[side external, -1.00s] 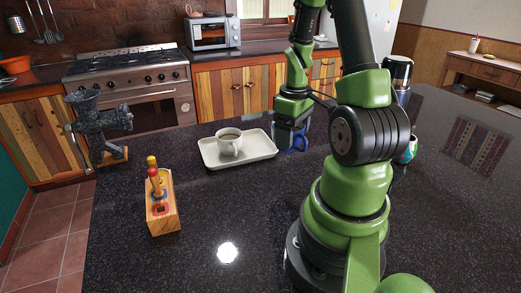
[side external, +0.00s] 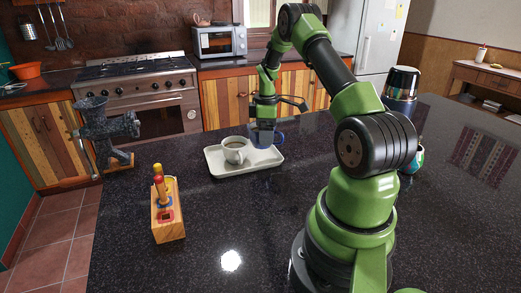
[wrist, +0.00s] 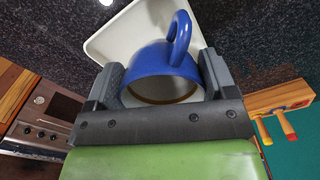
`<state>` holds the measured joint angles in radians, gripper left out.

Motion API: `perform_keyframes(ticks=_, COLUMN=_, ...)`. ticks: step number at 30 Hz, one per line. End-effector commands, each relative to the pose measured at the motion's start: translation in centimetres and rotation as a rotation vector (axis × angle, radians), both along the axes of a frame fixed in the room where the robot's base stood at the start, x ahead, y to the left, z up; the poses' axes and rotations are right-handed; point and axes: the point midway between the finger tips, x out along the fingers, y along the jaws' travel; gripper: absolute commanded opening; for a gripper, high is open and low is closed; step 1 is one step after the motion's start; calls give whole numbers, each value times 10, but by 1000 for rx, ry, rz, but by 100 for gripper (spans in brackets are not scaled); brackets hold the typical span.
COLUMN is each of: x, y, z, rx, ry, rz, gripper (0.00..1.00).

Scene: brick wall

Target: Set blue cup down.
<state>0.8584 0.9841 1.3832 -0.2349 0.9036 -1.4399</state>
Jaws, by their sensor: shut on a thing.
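My gripper (side external: 263,130) is above the tray and shut on the blue cup. In the wrist view, the blue cup (wrist: 160,62) is between the two fingers of my gripper (wrist: 161,68), with its handle pointing up in the picture. The tray (wrist: 112,38) lies behind it. I cannot tell whether the cup's base touches the tray. The white cup is not visible in the wrist view.
A wooden block with coloured pegs (side external: 168,215) stands at the front left of the dark counter (side external: 130,245). A metal grinder (side external: 103,130) is at the left edge. A flask (side external: 401,88) and a patterned cup (side external: 412,160) stand at the right, behind my arm. The front middle is clear.

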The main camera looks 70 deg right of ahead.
Motion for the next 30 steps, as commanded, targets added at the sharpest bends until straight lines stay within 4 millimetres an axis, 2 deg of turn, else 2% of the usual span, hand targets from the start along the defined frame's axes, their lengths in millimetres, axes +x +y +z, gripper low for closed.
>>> perform_keyframes(ticks=12, x=0, y=0, z=-50, rx=-2, ry=-1, rz=-2, gripper=51)
perform_keyframes(ticks=23, x=0, y=0, z=-53, rx=-2, ry=-1, rz=-2, gripper=51)
perform_keyframes(ticks=24, x=0, y=0, z=-54, rx=-3, ry=-1, rz=-2, gripper=82)
perform_keyframes(ticks=26, x=0, y=0, z=-53, rx=-3, ry=-1, rz=-2, gripper=96)
perform_keyframes(ticks=27, x=0, y=0, z=-53, rx=-3, ry=-1, rz=-2, gripper=100)
perform_keyframes(ticks=30, x=0, y=0, z=-53, rx=-3, ry=-1, rz=-2, gripper=100)
